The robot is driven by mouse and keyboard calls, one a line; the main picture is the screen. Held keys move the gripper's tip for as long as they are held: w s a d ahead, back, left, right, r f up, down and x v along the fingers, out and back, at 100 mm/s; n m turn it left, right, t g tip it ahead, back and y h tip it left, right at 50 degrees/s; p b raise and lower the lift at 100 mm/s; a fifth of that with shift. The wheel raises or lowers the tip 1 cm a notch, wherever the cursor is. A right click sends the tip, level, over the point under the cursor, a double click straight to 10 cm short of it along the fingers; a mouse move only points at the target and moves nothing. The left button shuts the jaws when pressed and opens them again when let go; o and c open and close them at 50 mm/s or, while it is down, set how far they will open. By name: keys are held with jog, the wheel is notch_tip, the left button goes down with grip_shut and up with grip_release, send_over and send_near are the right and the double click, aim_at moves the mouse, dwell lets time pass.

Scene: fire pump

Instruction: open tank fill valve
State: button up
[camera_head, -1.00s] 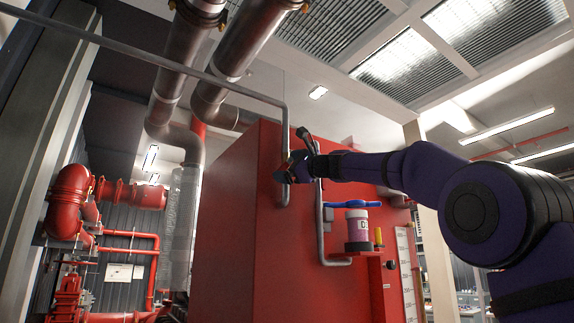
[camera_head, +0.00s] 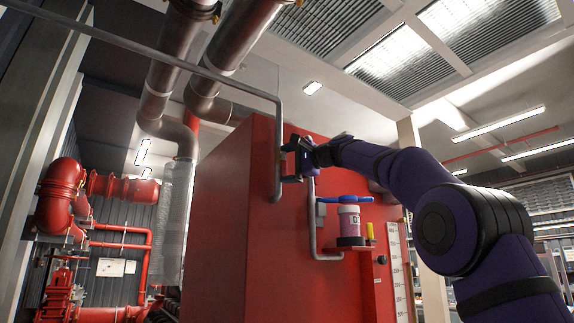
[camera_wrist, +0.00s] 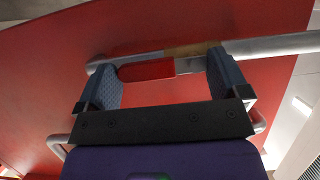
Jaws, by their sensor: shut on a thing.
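The tank fill valve sits on the grey pipe near the top of the red tank (camera_head: 225,215). In the wrist view a short red handle piece (camera_wrist: 146,70) lies between the two blue finger pads, beside a brass-coloured part (camera_wrist: 190,49) on the grey pipe. My gripper (camera_wrist: 161,66) is shut on this valve handle, with its fingers some way apart. In the head view my gripper (camera_head: 297,160) is at the pipe on the tank's upper edge and hides most of the valve.
A grey pipe (camera_head: 277,150) runs overhead and drops beside the tank. Below my gripper are a blue-handled valve (camera_head: 343,199) and a labelled container (camera_head: 349,222). Red pump piping (camera_head: 60,195) stands at the left. Large metal pipes (camera_head: 165,85) rise to the ceiling.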

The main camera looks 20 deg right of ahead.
jog(key=shift+f, duration=0.1)
dwell(0.3)
jog(key=o, duration=0.9)
jog(key=v, duration=1)
jog(key=shift+s+d, duration=0.25)
jog(key=shift+d, duration=0.05)
